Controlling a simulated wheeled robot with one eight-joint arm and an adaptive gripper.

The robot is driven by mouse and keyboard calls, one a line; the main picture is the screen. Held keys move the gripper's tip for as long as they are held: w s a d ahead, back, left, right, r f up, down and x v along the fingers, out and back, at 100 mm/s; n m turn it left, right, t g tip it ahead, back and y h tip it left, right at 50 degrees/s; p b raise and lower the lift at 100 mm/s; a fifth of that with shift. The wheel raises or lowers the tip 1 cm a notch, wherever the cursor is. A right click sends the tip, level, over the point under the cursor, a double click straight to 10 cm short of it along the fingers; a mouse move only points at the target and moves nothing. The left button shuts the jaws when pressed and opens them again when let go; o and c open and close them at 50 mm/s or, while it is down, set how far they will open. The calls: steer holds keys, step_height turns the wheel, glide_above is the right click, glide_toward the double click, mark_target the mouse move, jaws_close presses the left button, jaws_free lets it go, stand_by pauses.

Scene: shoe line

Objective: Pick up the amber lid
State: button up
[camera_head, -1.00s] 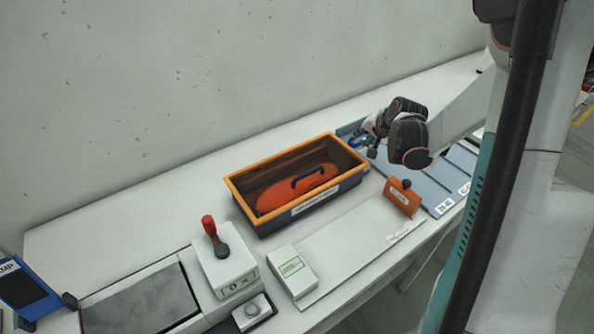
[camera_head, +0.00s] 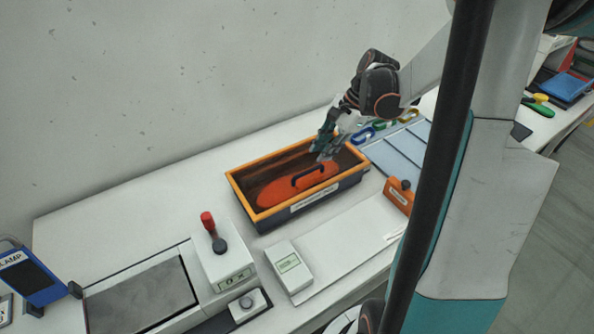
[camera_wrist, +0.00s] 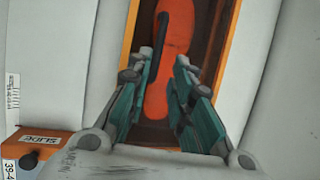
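The amber lid is an orange oblong plate (camera_head: 278,192) with a dark bar handle (camera_head: 309,174) on top. It lies inside the orange-rimmed, dark-walled box (camera_head: 250,217) on the bench. In the wrist view the lid (camera_wrist: 178,35) and its handle (camera_wrist: 161,38) run away from me, partly hidden by my fingers. My gripper (camera_head: 327,148) is above the box's far right end, pointing down. In the wrist view my gripper (camera_wrist: 163,60) is open and empty, its two teal-and-grey fingers on either side of the lid's near part.
A blue panelled tray (camera_head: 390,160) with coloured rings beyond it lies right of the box. An orange block (camera_head: 399,194) with a dark knob stands in front. A white unit with a red-topped lever (camera_head: 208,224) and a small display box (camera_head: 289,267) stand at front left.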

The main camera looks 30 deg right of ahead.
mark_target(310, 170)
steer(key=shift+b+x, duration=1.1)
steer(key=shift+x, duration=2.8)
steer(key=shift+s+a+r, duration=0.1)
steer(key=shift+s+a, duration=0.1)
jaws_close()
